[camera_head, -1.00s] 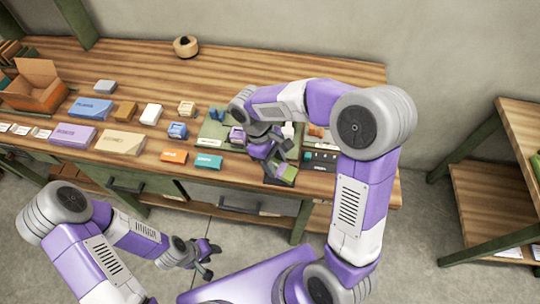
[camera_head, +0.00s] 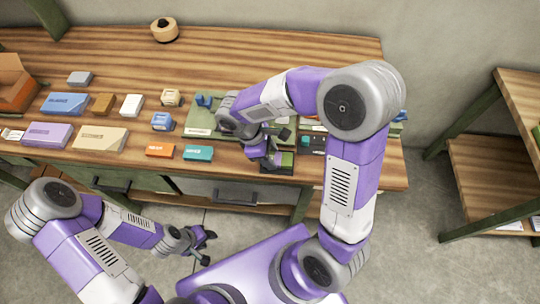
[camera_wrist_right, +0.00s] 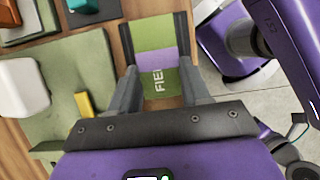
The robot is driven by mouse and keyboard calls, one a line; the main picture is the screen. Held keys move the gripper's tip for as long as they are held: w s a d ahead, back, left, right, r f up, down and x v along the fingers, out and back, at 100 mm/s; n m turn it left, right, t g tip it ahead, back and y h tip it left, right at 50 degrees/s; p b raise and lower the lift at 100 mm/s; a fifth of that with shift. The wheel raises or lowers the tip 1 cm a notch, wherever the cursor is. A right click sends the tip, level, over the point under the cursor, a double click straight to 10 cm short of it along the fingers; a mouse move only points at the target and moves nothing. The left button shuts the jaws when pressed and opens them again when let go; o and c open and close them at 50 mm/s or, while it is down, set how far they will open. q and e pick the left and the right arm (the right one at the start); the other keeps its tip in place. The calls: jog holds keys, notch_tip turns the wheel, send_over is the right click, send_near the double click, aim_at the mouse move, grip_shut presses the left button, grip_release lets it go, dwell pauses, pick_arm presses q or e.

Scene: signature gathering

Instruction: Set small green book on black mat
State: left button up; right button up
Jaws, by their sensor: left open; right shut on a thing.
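My right gripper (camera_head: 275,150) is shut on the small green book (camera_wrist_right: 155,40), near the front edge of the table. In the right wrist view the book lies between the two fingers, with a pale purple band and white letters on its cover. My left gripper (camera_head: 207,245) is open and empty, low in front of the table.
An orange box (camera_head: 160,150) and a teal box (camera_head: 198,153) lie left of the right gripper. A larger green mat (camera_head: 200,128) with small items lies behind them. Several coloured boxes fill the table's left side. A round wooden object (camera_head: 164,30) stands at the back.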

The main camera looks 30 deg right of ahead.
jog(key=shift+f, duration=0.2)
jog(key=o, duration=1)
jog(key=shift+o, duration=0.2)
jog(key=shift+r, duration=0.1)
jog(key=shift+r, duration=0.25)
jog(key=p+v, duration=0.3)
jog(key=v, duration=0.8)
jog(key=shift+r+p, duration=0.3)
jog(key=shift+p, duration=0.05)
